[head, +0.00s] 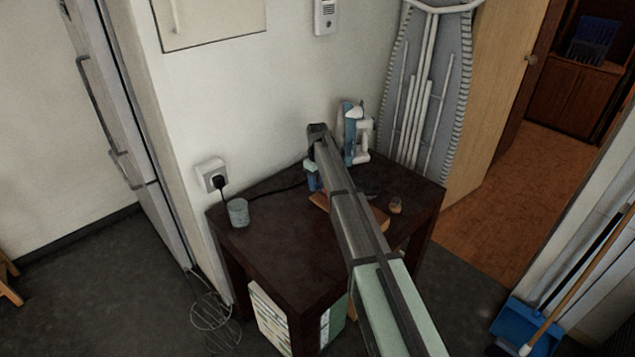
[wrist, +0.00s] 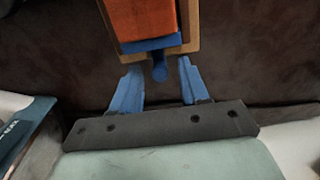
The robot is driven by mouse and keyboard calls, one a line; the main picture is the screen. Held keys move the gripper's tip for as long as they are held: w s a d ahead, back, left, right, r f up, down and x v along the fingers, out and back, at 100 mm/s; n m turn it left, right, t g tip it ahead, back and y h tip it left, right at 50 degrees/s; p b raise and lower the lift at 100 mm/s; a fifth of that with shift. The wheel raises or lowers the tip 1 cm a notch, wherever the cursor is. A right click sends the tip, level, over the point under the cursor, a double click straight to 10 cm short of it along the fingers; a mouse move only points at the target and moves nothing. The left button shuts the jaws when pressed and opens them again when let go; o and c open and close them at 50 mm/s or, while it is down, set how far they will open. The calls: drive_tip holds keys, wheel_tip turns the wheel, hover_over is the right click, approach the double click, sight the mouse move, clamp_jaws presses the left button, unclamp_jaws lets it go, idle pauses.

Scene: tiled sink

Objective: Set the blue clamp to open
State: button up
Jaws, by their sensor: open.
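The blue clamp (wrist: 142,46) shows in the wrist view at top centre, as a blue bar with a short rounded blue knob pointing toward my gripper. It sits at the near end of an orange-red block inside a tan frame. My gripper (wrist: 158,68) is open, with one blue finger on each side of the knob and visible gaps between. In the head view my gripper (head: 313,180) is over the dark table, mostly hidden by my arm.
The dark table (head: 275,240) stands against the wall. A grey-green cup (head: 238,212) is on its left. A blue and white appliance (head: 352,135) stands at the back, near my gripper. A small brown item (head: 395,206) lies to the right. The table's front left is clear.

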clamp_jaws()
drive_tip(key=shift+w, duration=0.1)
idle(0.5)
